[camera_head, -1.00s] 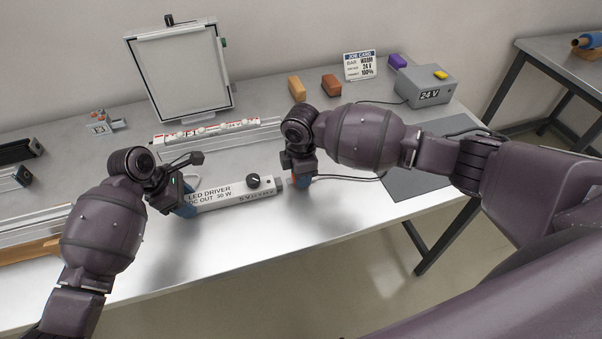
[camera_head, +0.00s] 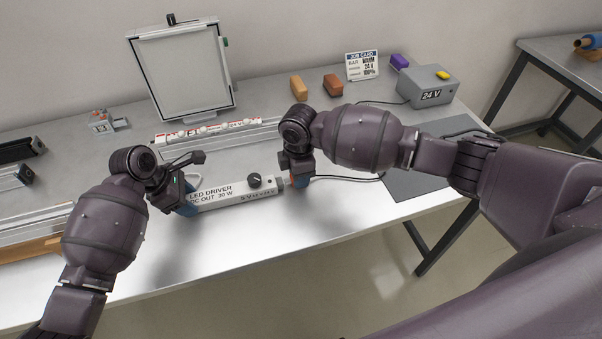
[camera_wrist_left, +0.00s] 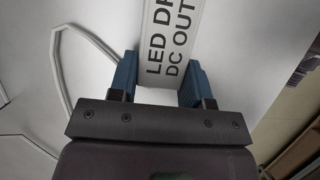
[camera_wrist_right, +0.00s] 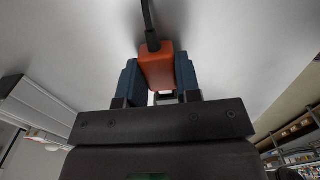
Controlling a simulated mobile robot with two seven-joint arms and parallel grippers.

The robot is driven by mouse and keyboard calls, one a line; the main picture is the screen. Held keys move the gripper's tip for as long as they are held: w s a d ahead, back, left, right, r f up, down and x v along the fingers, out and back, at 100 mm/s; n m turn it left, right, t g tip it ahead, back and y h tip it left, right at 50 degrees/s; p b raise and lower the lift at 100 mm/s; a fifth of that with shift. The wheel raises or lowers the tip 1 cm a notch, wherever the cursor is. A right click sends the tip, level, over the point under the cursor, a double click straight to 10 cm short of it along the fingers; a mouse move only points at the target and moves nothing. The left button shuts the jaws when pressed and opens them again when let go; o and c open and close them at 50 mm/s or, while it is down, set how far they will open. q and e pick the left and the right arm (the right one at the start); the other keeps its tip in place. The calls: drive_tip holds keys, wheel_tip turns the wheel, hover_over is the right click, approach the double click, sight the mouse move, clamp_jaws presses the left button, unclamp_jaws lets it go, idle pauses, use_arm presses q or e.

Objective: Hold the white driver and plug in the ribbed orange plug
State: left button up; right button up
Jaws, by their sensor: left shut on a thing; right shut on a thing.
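The white LED driver (camera_head: 228,194) lies on the table in the head view, with a black knob near its right end. My left gripper (camera_head: 187,200) is shut on the driver's left end, and its blue fingers straddle the driver in the left wrist view (camera_wrist_left: 160,80). My right gripper (camera_head: 298,182) is shut on the orange plug (camera_wrist_right: 156,68), whose dark cable leaves at the top of the right wrist view. The plug is at the driver's right end in the head view. My fingers hide most of it, so I cannot tell whether it is seated.
A grey 24 V box (camera_head: 427,87), a job card (camera_head: 362,66), and orange (camera_head: 297,86), brown (camera_head: 333,84) and purple (camera_head: 399,61) blocks stand behind. A framed panel (camera_head: 180,68) stands at the back left. The front strip of the table is clear.

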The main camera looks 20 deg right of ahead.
drive_tip(key=shift+a, duration=0.95)
drive_tip(key=o, duration=1)
drive_tip(key=shift+r, duration=0.1)
wheel_tip(320, 180, up, 12)
drive_tip(key=shift+f, duration=0.1)
use_arm(q)
drive_tip(key=o, duration=1.1)
drive_tip(key=shift+o, duration=0.2)
